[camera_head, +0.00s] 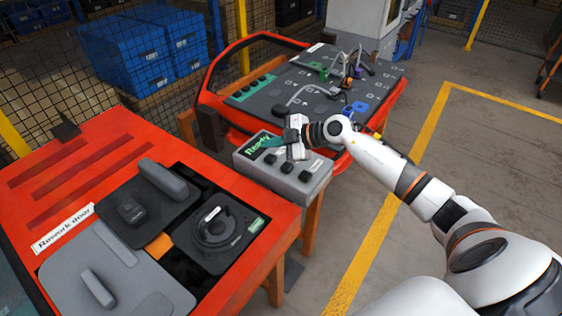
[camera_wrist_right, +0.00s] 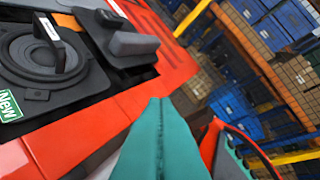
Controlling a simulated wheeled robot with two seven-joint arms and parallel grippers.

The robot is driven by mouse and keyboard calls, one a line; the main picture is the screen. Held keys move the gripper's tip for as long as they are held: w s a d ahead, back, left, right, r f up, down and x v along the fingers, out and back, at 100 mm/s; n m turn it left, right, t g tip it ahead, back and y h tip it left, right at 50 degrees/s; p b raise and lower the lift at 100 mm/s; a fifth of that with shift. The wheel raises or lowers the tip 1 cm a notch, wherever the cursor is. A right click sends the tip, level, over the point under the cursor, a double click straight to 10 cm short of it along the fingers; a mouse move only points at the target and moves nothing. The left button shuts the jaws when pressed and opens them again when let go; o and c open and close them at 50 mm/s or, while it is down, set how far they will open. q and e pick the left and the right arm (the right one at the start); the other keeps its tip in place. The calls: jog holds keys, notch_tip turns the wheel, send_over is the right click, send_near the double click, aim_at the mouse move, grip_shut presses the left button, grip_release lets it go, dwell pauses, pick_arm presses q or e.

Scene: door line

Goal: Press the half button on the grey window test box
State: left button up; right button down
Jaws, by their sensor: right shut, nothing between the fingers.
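The grey window test box (camera_head: 288,184) stands in the middle of the head view, with a green "Ready" display at its upper left. Several dark buttons (camera_head: 286,168) sit on its top; their labels are too small to read, so I cannot tell which is the half button. My right gripper (camera_head: 270,145) is over the box's upper left part, beside the display. Its teal fingers are shut and empty, also seen in the wrist view (camera_wrist_right: 160,135). I cannot tell whether the fingertips touch the box. The gripper hides part of the box top. My left gripper is not in view.
A red rework door table (camera_head: 115,135) with grey panels and a round speaker (camera_head: 215,232) stands at the left. A red-framed door panel (camera_head: 325,85) with clips and cables lies behind the box. Blue crates (camera_head: 140,55) stand behind mesh. The floor at right is clear.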

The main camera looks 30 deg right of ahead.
jog(key=d+g+h, duration=0.2)
jog(key=d+h, duration=0.1)
jog(key=d, duration=0.4)
jog(key=shift+w+m, duration=0.15)
jog(key=shift+m, duration=0.25)
jog(key=shift+a, duration=0.1)
jog(key=b, duration=0.7)
send_over(291, 167)
notch_tip(291, 167, down, 6)
jog(key=shift+w+f, duration=0.1)
jog(key=shift+f, duration=0.4)
jog(key=shift+f+b, duration=0.35)
jog(key=shift+f, duration=0.5)
jog(key=shift+f, duration=0.15)
